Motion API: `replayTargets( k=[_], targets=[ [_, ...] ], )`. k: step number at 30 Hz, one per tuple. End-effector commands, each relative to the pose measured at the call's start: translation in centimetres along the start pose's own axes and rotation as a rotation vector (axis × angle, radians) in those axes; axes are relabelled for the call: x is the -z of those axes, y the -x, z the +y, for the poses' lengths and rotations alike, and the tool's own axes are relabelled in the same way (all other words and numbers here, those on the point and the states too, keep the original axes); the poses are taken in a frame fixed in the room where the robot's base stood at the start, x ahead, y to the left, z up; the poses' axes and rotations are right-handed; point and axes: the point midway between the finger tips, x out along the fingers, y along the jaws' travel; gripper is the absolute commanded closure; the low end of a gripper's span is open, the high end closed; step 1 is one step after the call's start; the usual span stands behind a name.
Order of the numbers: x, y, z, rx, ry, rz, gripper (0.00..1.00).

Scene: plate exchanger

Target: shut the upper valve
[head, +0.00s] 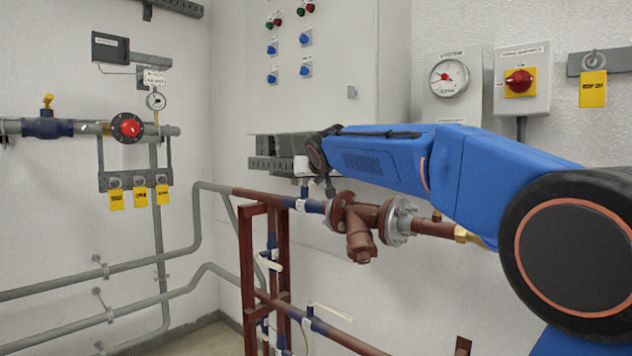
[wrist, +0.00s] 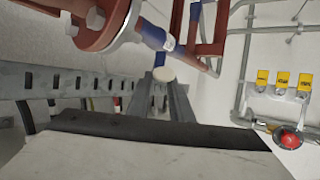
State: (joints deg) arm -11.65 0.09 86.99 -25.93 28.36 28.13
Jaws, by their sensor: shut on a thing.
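The upper valve (head: 312,206) is a blue section with a white tag on the upper pipe, left of a rust-red flanged fitting. It also shows in the wrist view (wrist: 153,35). In the wrist view, my gripper (wrist: 162,88) is shut on the cream rounded end of the valve's lever (wrist: 163,74), which shows between the fingertips. The rest of the lever is mostly hidden by the fingers. In the head view, my arm reaches in from the right and ends just above this valve; the fingers are hard to make out there.
The rust-red fitting (head: 358,222) stands right of the valve. Lower valve levers (head: 329,311) stick out below, by a red frame (head: 247,270). A grey control cabinet (head: 315,70) and a slotted rail (wrist: 70,84) are close behind. The floor-side space at left is open.

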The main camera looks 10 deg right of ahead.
Motion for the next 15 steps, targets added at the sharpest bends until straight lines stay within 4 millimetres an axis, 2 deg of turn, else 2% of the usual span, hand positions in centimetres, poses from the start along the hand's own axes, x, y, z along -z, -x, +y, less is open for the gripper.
replayTargets(
  k=[15],
  targets=[
    [0.0, -0.3, -3.1, -0.173, -0.072, -0.002, 1.0]
  ],
)
